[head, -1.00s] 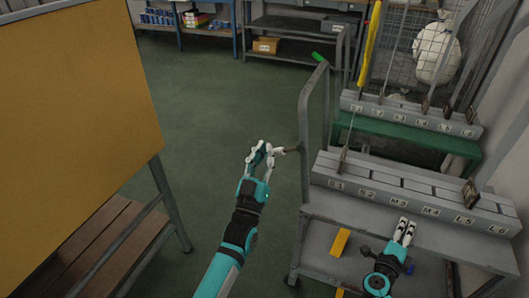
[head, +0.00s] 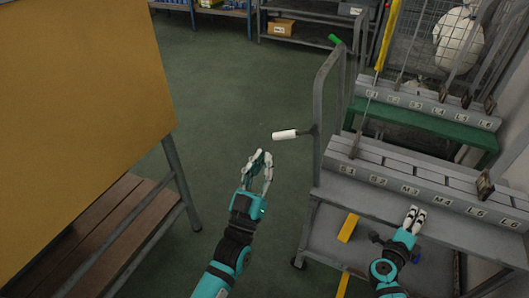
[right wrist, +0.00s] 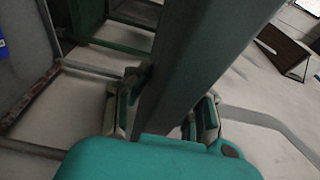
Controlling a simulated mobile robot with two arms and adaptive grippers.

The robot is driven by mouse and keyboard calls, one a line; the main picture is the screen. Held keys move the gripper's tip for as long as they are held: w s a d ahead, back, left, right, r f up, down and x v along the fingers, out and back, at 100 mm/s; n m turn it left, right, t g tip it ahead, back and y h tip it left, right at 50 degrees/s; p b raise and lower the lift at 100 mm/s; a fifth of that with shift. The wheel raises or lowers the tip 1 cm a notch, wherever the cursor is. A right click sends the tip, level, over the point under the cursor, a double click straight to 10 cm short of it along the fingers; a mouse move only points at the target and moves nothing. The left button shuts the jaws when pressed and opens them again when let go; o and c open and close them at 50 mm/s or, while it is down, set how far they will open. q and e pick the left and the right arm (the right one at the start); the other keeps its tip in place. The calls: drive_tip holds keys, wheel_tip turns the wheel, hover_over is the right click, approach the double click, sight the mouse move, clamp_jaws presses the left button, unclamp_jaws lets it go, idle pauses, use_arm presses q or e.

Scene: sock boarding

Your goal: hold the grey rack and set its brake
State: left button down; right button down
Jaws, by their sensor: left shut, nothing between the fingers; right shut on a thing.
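The grey rack (head: 327,150) stands at the right in the head view, with a labelled upper ledge and a tall tube frame on its left side. A white-gripped lever (head: 286,134) sticks out leftward from that frame. My left gripper (head: 259,158) is shut and empty, below and left of the lever grip, apart from it. My right gripper (head: 415,213) is at the rack's labelled ledge. In the right wrist view its fingers (right wrist: 165,110) are closed around a grey bar of the rack (right wrist: 185,70). I cannot tell which part is the brake.
A yellow bar (head: 348,228) lies at the rack's lower shelf. A big yellow-orange board (head: 80,90) over a wooden bench (head: 110,220) stands at left. A green-topped rack (head: 420,125) is behind. Green floor (head: 220,80) between is clear.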

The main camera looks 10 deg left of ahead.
drive_tip(key=shift+f, duration=0.1)
drive_tip(key=c, duration=1.1)
unclamp_jaws()
